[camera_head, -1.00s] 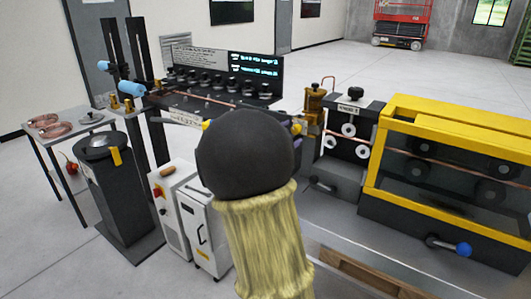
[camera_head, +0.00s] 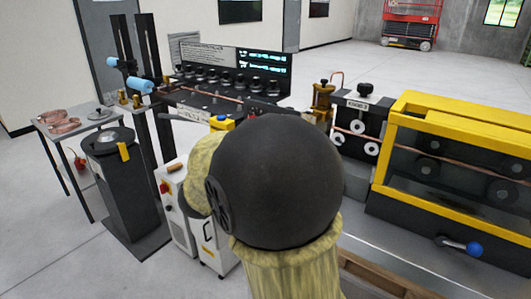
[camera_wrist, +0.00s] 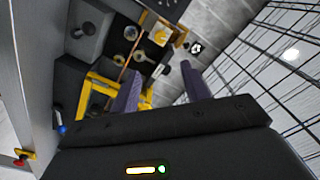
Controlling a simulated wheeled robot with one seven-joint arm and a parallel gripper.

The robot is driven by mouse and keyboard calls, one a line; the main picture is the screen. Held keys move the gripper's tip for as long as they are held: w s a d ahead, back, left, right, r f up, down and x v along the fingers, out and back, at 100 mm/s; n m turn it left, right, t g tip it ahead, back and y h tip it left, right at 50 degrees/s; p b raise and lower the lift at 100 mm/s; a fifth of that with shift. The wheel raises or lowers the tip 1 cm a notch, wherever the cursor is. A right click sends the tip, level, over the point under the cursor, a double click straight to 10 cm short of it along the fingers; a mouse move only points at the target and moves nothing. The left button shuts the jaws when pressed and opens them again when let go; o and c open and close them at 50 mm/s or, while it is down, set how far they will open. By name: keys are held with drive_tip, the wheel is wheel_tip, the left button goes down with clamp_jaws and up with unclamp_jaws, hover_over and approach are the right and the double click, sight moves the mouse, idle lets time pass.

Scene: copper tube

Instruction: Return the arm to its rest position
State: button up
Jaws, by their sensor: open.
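My gripper (camera_wrist: 162,88) shows in the wrist view with its two purple-grey fingers spread apart and nothing between them. In the head view my arm rises from the bottom centre, with a dark round joint and yellow cloth-like covering; my gripper is hidden there. No finger visibly touches anything.
A yellow-framed machine (camera_head: 455,118) with a blue-knobbed lever (camera_head: 474,249) stands at right. A roller unit (camera_head: 357,125) is beside it. A panel with black knobs (camera_head: 235,75) stands behind my arm. A side table (camera_head: 50,125) is at left.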

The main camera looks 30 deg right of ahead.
drive_tip(key=shift+w, duration=0.15)
drive_tip(key=w+a+f+n+t+y+p, duration=0.2)
drive_tip(key=a+f+n+y+p, duration=0.15)
drive_tip(key=a+n+y, duration=0.35)
drive_tip(key=w+a+f+n+t+y+p, duration=0.2)
drive_tip(key=a+f+n+y, duration=0.2)
drive_tip(key=a+n+y, duration=0.3)
drive_tip(key=s+a+f+n+g+y+p, duration=0.1)
drive_tip(key=s+f+n+g+p, duration=0.1)
drive_tip(key=s, duration=0.6)
drive_tip(key=s+a+f+n+g+y+p, duration=0.1)
drive_tip(key=s+f+n+g, duration=0.3)
drive_tip(key=s, duration=0.5)
drive_tip(key=shift+a+f+n+g+y+p, duration=0.35)
drive_tip(key=shift+a+n+g+p, duration=0.1)
drive_tip(key=shift+n+g, duration=0.7)
drive_tip(key=shift+w, duration=0.1)
